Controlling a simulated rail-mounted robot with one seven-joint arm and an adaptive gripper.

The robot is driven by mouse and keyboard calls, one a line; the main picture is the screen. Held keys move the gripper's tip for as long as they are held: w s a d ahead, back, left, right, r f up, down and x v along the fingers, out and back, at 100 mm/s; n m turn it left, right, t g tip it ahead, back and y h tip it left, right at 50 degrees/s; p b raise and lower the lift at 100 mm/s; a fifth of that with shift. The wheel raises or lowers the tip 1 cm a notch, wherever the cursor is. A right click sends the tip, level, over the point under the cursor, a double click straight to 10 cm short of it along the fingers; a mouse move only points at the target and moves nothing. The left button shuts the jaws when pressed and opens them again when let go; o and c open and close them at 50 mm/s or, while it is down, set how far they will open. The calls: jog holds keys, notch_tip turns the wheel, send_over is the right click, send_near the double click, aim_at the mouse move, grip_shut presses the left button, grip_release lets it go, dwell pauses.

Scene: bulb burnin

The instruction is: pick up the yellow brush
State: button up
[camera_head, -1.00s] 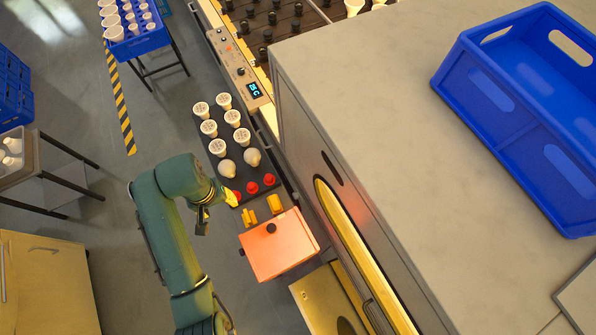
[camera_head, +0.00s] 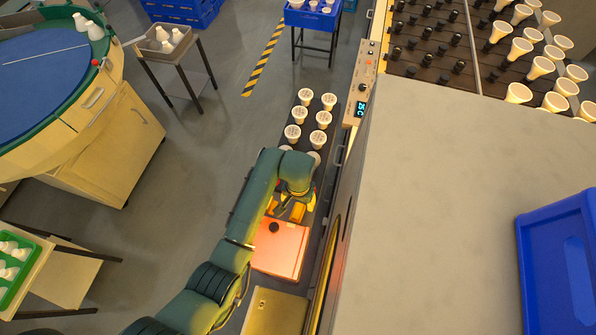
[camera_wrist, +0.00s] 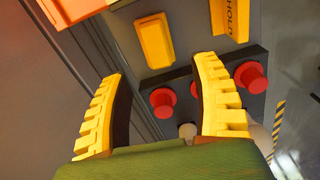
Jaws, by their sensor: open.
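The yellow brush (camera_wrist: 154,41) looks like a small rounded yellow block on the dark surface in the wrist view. A yellow piece marked HOLD (camera_wrist: 231,18) stands to its right. My gripper (camera_wrist: 163,72) is open, with its two yellow ribbed fingers apart and nothing between them. The brush shows beyond the fingertips, apart from them. In the head view my wrist covers much of this spot, and a yellow piece (camera_head: 298,212) shows just below it.
Red knobs (camera_wrist: 252,77) stand close beside my right finger. An orange-red box (camera_head: 279,250) with a black knob lies just below the spot. White-topped bulbs (camera_head: 299,115) stand in rows behind my wrist. A large grey-topped cabinet (camera_head: 440,200) bounds the right side.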

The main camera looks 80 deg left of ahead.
aim_at(298, 210)
jog(key=f, duration=0.2)
jog(key=f+b, duration=0.1)
jog(key=f, duration=0.1)
jog(key=f+b, duration=0.1)
jog(key=f, duration=0.1)
jog(key=shift+s+d+f, duration=0.1)
jog(key=shift+d, duration=0.25)
grip_shut()
